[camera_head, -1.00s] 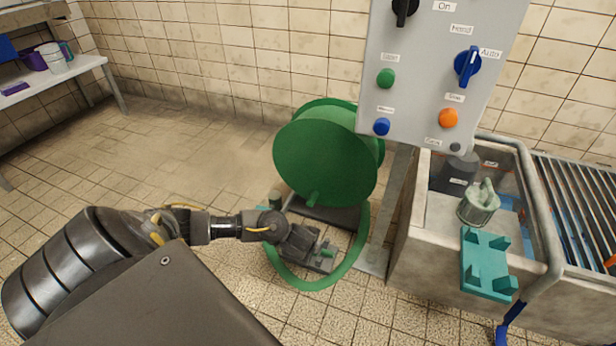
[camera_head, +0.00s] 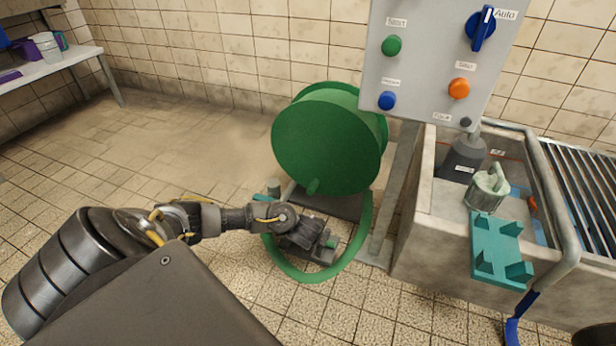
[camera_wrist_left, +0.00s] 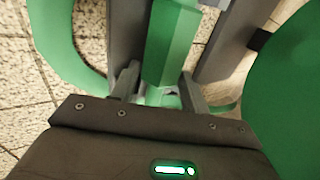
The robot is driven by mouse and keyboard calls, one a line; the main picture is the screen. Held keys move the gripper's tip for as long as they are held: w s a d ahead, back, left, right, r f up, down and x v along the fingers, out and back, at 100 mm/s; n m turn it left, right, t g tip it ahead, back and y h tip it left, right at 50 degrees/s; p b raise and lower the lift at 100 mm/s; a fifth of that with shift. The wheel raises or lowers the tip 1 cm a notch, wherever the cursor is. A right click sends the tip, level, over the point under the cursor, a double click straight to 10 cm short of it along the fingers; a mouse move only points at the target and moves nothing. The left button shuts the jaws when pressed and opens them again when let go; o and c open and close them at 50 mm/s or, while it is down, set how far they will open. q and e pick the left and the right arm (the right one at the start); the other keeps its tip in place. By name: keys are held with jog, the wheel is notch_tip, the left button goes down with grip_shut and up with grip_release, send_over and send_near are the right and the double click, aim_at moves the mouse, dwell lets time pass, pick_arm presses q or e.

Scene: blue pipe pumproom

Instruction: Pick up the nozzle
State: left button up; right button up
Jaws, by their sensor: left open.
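A green nozzle (camera_wrist_left: 172,45) with flat faces shows in the left wrist view between the two fingers of my left gripper (camera_wrist_left: 160,88). The fingers stand apart, one on each side of it; I cannot tell whether either touches it. In the head view my left gripper (camera_head: 318,245) is low beside the green hose reel (camera_head: 328,140). Only a small green piece shows at the gripper's tip there, and the gripper hides the rest. A green hose (camera_head: 345,262) curves around the gripper on the floor side. My right gripper is not in view.
A grey control panel (camera_head: 425,65) on a post stands right of the reel. A stone sink (camera_head: 425,235) holds a grey bottle (camera_head: 464,158) and a pale green container (camera_head: 486,190); a teal holder (camera_head: 497,250) hangs at its front. Left floor is clear up to a white bench (camera_head: 75,58).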

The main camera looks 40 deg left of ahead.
pick_arm(q)
jog(key=shift+c, duration=0.3)
jog(key=c, duration=0.7)
jog(key=shift+r, duration=0.1)
